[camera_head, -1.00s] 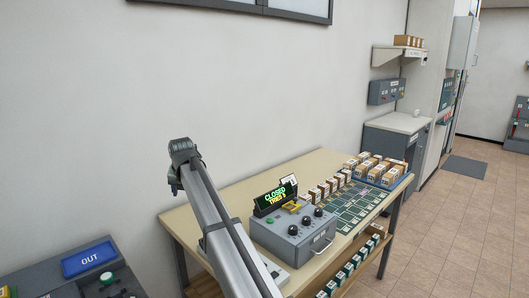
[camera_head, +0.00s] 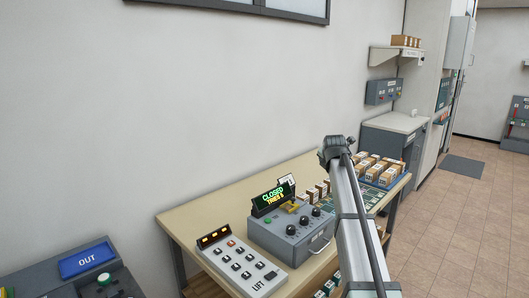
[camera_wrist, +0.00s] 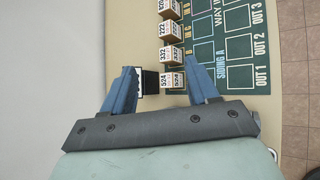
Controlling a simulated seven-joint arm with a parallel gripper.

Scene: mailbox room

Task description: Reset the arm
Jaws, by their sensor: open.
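In the wrist view my gripper (camera_wrist: 163,72) is open, with its two blue fingers apart. It points down over the table (camera_wrist: 125,25). A small box marked 524 (camera_wrist: 173,80) and a dark block (camera_wrist: 150,82) appear between the fingers; I cannot tell how far below they are. In the head view my grey arm (camera_head: 352,210) rises in front of the table's right part, and my gripper cannot be made out there.
A grey control box (camera_head: 285,236) with a sign reading CLOSED (camera_head: 273,195) and a keypad (camera_head: 240,265) stand on the table. Small boxes line the green board (camera_wrist: 235,50). A tray of boxes (camera_head: 388,184) is at the far end. Tiled floor (camera_head: 440,235) is open at right.

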